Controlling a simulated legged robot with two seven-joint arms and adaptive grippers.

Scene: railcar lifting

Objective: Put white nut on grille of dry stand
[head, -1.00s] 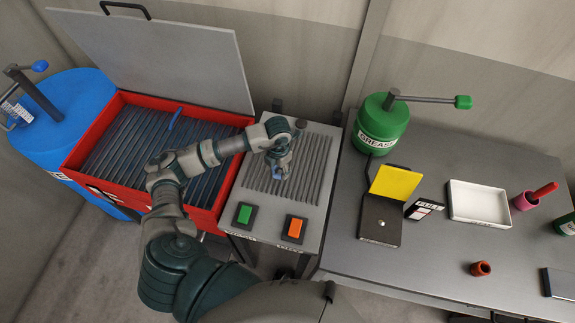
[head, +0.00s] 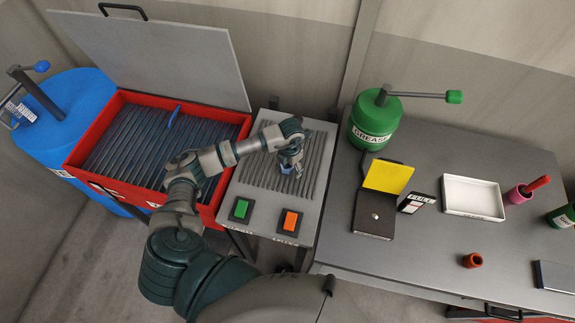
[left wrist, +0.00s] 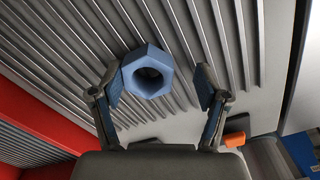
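The dry stand (head: 262,228) is grey, with a ribbed grille (head: 262,160), a green button and an orange button. A hexagonal nut (left wrist: 147,72), looking pale blue rather than white, is over the grille in the left wrist view. Its hole faces the camera. My left gripper (head: 290,165) is low over the right part of the grille. In the left wrist view its fingers (left wrist: 160,84) are spread apart, with the nut between them, close to the left finger and clear of the right one. I cannot tell whether the nut touches that finger. My right gripper is out of view.
A red washing tank (head: 150,150) with a raised lid stands left of the stand, beside a blue drum (head: 65,120). The table at right holds a green grease pot (head: 375,125), a black box with yellow lid (head: 388,177) and a white tray (head: 473,197).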

